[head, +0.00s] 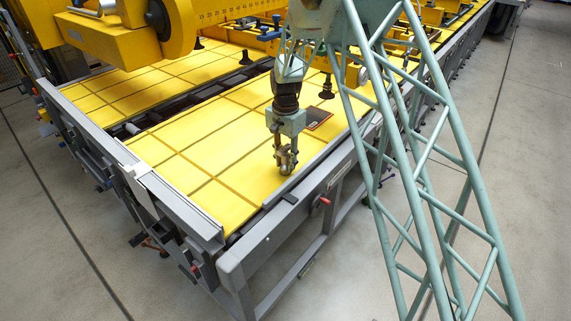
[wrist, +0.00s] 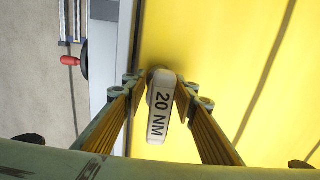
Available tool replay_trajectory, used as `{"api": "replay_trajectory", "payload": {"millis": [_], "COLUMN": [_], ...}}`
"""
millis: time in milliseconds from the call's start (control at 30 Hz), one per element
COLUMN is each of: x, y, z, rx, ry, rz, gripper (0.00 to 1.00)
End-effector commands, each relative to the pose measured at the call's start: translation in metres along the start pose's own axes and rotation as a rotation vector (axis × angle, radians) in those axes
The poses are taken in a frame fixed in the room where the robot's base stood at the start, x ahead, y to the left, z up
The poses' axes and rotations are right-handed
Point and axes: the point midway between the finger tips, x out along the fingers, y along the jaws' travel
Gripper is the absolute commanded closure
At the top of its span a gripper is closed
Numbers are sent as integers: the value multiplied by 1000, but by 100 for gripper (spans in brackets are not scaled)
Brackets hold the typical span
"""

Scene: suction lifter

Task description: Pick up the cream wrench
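The cream wrench (wrist: 159,113) shows in the wrist view as a narrow pale bar with "20 NM" in black, pointing up towards the camera. The wrench is small there and mostly hidden between the fingers. I cannot tell whether its lower end touches the table.
A grey rail (head: 290,200) runs along the table's edge close to my gripper. A dark flat plate with an orange rim (head: 318,118) lies behind it. A yellow machine (head: 115,35) overhangs the back left. A red knob (wrist: 70,61) stands outside the table edge.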

Motion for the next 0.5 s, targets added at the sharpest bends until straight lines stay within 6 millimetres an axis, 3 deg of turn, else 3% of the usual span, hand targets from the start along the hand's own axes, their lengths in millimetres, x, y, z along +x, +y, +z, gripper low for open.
{"api": "replay_trajectory", "payload": {"millis": [200, 500], "x": [12, 13], "y": [0, 0], "z": [0, 0], "rx": [0, 0], "ry": [0, 0], "rz": [0, 0], "gripper": [74, 74]}}
